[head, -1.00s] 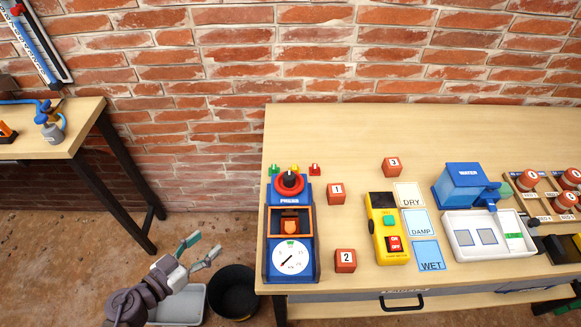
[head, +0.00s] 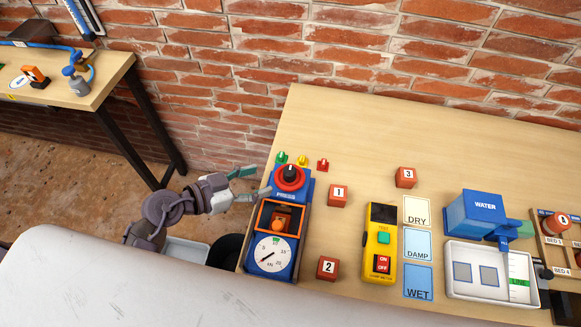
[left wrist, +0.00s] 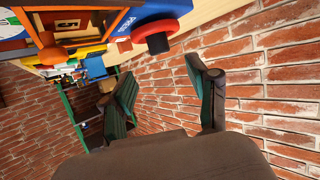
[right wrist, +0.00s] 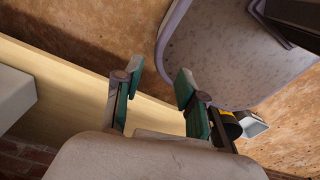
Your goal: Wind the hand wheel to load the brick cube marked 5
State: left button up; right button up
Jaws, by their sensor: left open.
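The blue press (head: 305,190) stands at the table's left end. Its red hand wheel (head: 290,179), with a black hub, is on top and also shows in the left wrist view (left wrist: 157,38). A brick cube (head: 281,220) sits inside the press's orange frame (head: 264,213); I cannot read its number. The white gauge (head: 271,254) below has its needle pointing lower left. My left gripper (head: 252,183) is open and empty, just left of the wheel, its fingers pointing toward it. My right gripper (right wrist: 157,82) is open and empty in the right wrist view.
Cubes marked 1 (head: 338,196), 2 (head: 327,268) and 3 (head: 405,178) lie right of the press. Beyond are a yellow tester (head: 380,245), the DRY card (head: 416,211), a white tray (head: 460,290) and the blue water tank (head: 475,215). Small coloured pieces stand behind the wheel.

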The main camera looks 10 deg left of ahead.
aim_at(287, 172)
pick_arm(q)
jog(key=x, duration=0.4)
jog(key=shift+w+d, duration=0.25)
jog(key=x, duration=0.4)
jog(key=shift+d, duration=0.1)
jog(key=shift+w+d+f, duration=0.35)
jog(key=shift+w, duration=0.1)
jog(key=shift+w+d, duration=0.1)
jog(key=shift+c, duration=0.3)
jog(key=c, duration=0.8)
grip_shut()
pick_arm(e)
jog(key=shift+w+d+r, duration=0.1)
jog(key=shift+w+d, duration=0.25)
jog(key=shift+d, duration=0.05)
